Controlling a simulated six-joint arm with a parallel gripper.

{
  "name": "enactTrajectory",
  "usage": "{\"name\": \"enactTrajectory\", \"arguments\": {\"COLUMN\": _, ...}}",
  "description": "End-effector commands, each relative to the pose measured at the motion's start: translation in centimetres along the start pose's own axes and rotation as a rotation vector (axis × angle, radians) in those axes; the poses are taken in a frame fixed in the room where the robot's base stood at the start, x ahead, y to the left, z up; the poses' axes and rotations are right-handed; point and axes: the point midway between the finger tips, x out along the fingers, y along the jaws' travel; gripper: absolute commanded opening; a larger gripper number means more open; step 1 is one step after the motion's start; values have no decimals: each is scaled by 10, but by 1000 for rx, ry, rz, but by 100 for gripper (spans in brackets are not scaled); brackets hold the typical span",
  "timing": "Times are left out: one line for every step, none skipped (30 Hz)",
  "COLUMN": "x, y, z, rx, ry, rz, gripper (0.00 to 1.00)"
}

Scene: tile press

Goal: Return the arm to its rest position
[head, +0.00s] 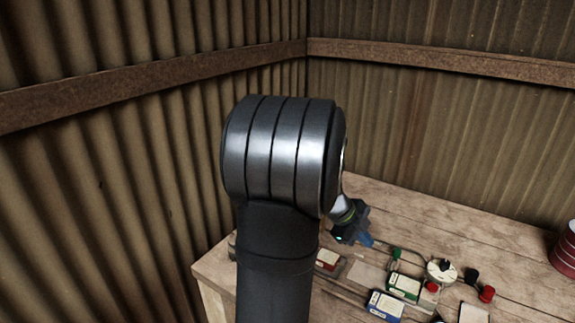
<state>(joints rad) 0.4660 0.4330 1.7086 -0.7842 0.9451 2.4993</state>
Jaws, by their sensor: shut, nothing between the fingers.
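My arm fills the middle of the head view, with its large dark joint in front. My gripper (367,240) shows small behind that joint, over the wooden table (395,199). It is shut with nothing between its fingers and appears to be above the table top, near a small green item (396,254). My arm hides part of the table and whatever lies behind the joint.
A red container (565,250) stands at right. Corrugated walls enclose the corner.

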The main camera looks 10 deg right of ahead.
Motion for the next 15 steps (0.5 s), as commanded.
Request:
{"name": "enactTrajectory", "arguments": {"x": 0, "y": 0, "z": 0, "rx": 0, "ry": 0, "rz": 0, "gripper": 0}}
{"name": "enactTrajectory", "arguments": {"x": 0, "y": 0, "z": 0, "rx": 0, "ry": 0, "rz": 0, "gripper": 0}}
{"name": "enactTrajectory", "arguments": {"x": 0, "y": 0, "z": 0, "rx": 0, "ry": 0, "rz": 0, "gripper": 0}}
{"name": "enactTrajectory", "arguments": {"x": 1, "y": 0, "z": 0, "rx": 0, "ry": 0, "rz": 0, "gripper": 0}}
{"name": "enactTrajectory", "arguments": {"x": 1, "y": 0, "z": 0, "rx": 0, "ry": 0, "rz": 0, "gripper": 0}}
{"name": "enactTrajectory", "arguments": {"x": 3, "y": 0, "z": 0, "rx": 0, "ry": 0, "rz": 1, "gripper": 0}}
{"name": "enactTrajectory", "arguments": {"x": 4, "y": 0, "z": 0, "rx": 0, "ry": 1, "rz": 1, "gripper": 0}}
{"name": "enactTrajectory", "arguments": {"x": 7, "y": 0, "z": 0, "rx": 0, "ry": 1, "rz": 2, "gripper": 0}}
{"name": "enactTrajectory", "arguments": {"x": 11, "y": 0, "z": 0, "rx": 1, "ry": 1, "rz": 2, "gripper": 0}}
{"name": "enactTrajectory", "arguments": {"x": 14, "y": 0, "z": 0, "rx": 1, "ry": 2, "rz": 3, "gripper": 0}}
{"name": "enactTrajectory", "arguments": {"x": 18, "y": 0, "z": 0, "rx": 1, "ry": 2, "rz": 3, "gripper": 0}}
{"name": "enactTrajectory", "arguments": {"x": 25, "y": 1, "z": 0, "rx": 1, "ry": 1, "rz": 4, "gripper": 0}}
{"name": "enactTrajectory", "arguments": {"x": 30, "y": 1, "z": 0, "rx": 0, "ry": 3, "rz": 4, "gripper": 0}}
{"name": "enactTrajectory", "arguments": {"x": 36, "y": 1, "z": -1, "rx": 1, "ry": 3, "rz": 4, "gripper": 0}}
{"name": "enactTrajectory", "arguments": {"x": 44, "y": 1, "z": 0, "rx": 1, "ry": 2, "rz": 5, "gripper": 0}}
